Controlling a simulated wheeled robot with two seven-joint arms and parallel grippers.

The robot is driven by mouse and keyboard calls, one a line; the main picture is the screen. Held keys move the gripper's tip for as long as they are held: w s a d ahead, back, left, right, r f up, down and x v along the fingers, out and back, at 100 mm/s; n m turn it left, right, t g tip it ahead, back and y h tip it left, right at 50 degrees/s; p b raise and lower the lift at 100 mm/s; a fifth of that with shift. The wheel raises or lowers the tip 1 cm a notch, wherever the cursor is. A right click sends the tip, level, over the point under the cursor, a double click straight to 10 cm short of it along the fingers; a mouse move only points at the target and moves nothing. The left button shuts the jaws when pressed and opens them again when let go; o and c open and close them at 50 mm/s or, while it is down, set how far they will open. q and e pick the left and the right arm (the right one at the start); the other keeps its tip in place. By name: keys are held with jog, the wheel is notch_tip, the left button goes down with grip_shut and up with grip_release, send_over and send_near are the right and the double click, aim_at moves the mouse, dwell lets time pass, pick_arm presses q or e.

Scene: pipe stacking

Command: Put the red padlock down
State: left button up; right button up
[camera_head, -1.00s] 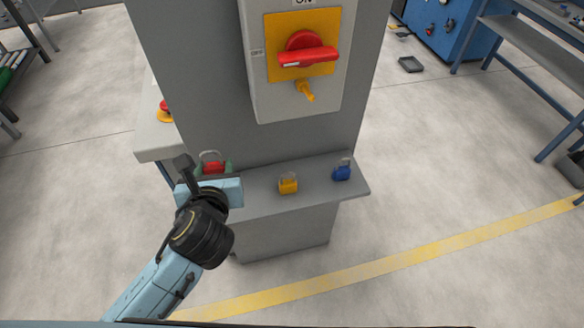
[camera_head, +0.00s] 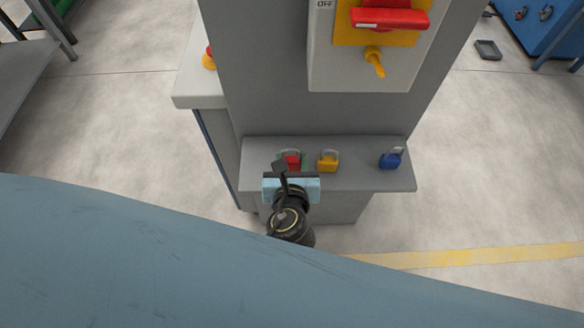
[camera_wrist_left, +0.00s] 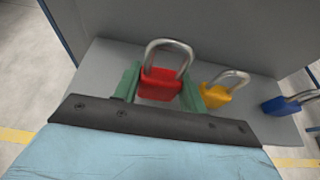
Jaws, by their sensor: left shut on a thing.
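The red padlock (camera_head: 292,162) has a silver shackle pointing up. It is between the green fingers of my left gripper (camera_head: 291,167), which is shut on it. In the left wrist view the red padlock (camera_wrist_left: 160,85) is upright between the two green fingers, over the grey shelf (camera_wrist_left: 105,55). In the head view it is over the left part of the shelf (camera_head: 360,178), left of the yellow padlock (camera_head: 328,163). I cannot tell whether its bottom touches the shelf. My right gripper is not in view.
The blue padlock (camera_head: 390,160) is near the shelf's right end, with bare shelf between it and the yellow one. A grey switch box with a red handle (camera_head: 390,19) and a yellow hook (camera_head: 374,61) is on the pillar above. My own blue-grey body part covers the bottom.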

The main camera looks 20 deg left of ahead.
pick_arm(q)
notch_tip(320, 180, down, 3)
jog(key=shift+r+b, duration=0.2)
jog(key=shift+b, duration=0.25)
jog(key=shift+r, duration=0.1)
jog(key=o, duration=1)
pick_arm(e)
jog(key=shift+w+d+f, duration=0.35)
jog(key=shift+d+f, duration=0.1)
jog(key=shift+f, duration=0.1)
